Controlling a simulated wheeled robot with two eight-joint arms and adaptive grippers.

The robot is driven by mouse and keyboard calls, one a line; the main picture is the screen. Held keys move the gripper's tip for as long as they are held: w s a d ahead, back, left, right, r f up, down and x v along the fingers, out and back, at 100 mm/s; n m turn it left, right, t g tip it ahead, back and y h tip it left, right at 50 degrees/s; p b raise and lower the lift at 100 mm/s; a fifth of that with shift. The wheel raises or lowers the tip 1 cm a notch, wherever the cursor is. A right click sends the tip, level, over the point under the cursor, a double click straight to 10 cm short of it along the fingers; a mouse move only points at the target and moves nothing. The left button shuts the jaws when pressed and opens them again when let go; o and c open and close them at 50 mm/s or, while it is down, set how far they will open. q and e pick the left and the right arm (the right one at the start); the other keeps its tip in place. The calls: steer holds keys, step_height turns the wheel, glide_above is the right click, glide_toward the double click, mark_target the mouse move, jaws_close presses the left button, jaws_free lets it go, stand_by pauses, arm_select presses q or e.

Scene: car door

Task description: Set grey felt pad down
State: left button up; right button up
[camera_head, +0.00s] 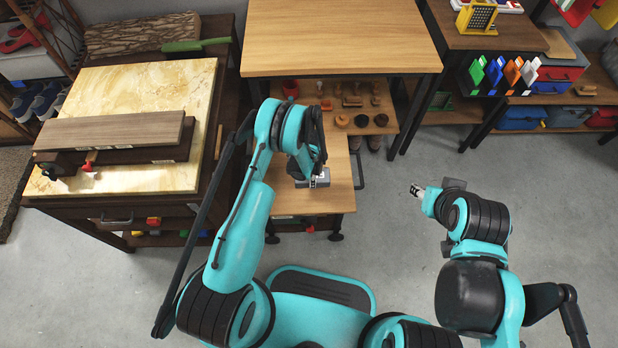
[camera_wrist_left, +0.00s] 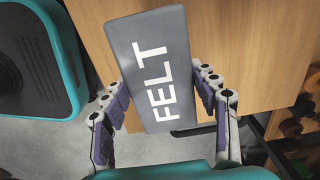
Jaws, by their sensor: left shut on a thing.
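The grey felt pad (camera_wrist_left: 145,40) is a flat grey block with rounded corners and white letters reading FELT. My left gripper (camera_wrist_left: 158,82) is shut on it, with one finger along each long side. In the head view the pad (camera_head: 303,184) shows small and partly hidden under my left gripper (camera_head: 320,178), over the low wooden bench top (camera_head: 318,203). I cannot tell whether it touches the wood. My right gripper (camera_head: 416,190) is out over the floor at the right, apart from everything. Its fingers are too small to read.
A taller wooden table (camera_head: 340,35) stands behind the bench, with a shelf (camera_head: 345,122) of small round and wooden items beneath its edge. A cabinet with a marble-like slab (camera_head: 165,95) and planks stands at left. Open floor (camera_head: 390,240) lies right of the bench.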

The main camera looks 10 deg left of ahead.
arm_select(q)
steer(key=shift+w+a+f+b, duration=0.3)
steer(key=shift+w+a+f, duration=0.5)
steer(key=shift+a+f, duration=0.1)
step_height(320, 180, down, 4)
steer(key=shift+r+b, duration=0.1)
steer(key=shift+b, duration=0.9)
steer(key=shift+r, duration=0.1)
steer(key=o, duration=1.2)
steer(key=shift+c, duration=0.2)
